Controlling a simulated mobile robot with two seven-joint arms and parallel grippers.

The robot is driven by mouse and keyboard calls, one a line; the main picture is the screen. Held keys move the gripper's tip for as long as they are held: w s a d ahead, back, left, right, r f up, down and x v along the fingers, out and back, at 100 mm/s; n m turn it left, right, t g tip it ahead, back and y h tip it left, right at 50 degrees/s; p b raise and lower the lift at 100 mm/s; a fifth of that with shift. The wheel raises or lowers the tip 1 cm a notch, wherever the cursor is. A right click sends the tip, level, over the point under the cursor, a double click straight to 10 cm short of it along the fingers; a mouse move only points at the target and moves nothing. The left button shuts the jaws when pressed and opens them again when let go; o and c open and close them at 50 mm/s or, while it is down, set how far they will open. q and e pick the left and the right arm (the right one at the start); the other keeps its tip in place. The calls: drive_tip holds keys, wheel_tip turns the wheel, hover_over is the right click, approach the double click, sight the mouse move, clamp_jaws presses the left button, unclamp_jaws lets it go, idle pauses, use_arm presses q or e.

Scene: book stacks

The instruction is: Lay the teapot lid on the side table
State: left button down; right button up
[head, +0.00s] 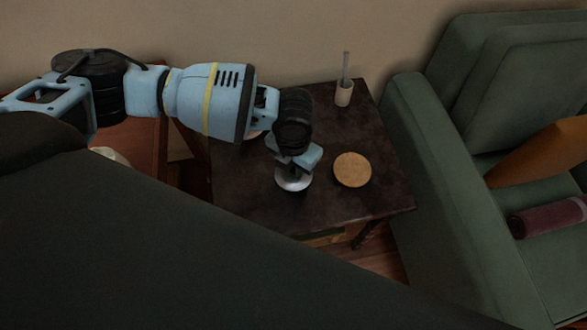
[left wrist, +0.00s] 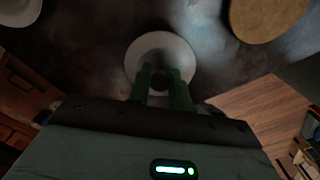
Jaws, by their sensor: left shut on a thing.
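The teapot lid (head: 289,184) is a pale round disc under my left gripper (head: 295,166), over the front middle of the dark side table (head: 240,195). My left gripper is shut on the lid's knob, which its fingers mostly hide. In the left wrist view the lid (left wrist: 178,45) lies flat between and beyond the green fingertips (left wrist: 164,78). It is at or close above the tabletop; I cannot tell whether it touches. My right gripper is not in view.
A round cork mat (head: 352,170) lies just right of the lid. A white cup with a stick (head: 344,93) stands at the table's back right. A pale object (left wrist: 18,10) is left of the lid. A green sofa (head: 412,130) stands close right of the table.

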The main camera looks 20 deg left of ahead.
use_arm(q)
drive_tip(key=shift+f, duration=1.05)
drive_tip(key=shift+f, duration=0.1)
drive_tip(key=c, duration=1.3)
unclamp_jaws()
wheel_tip(320, 180, up, 11)
drive_tip(key=shift+r+p, duration=0.2)
drive_tip(key=shift+p, duration=0.6)
drive_tip(key=shift+r, duration=0.4)
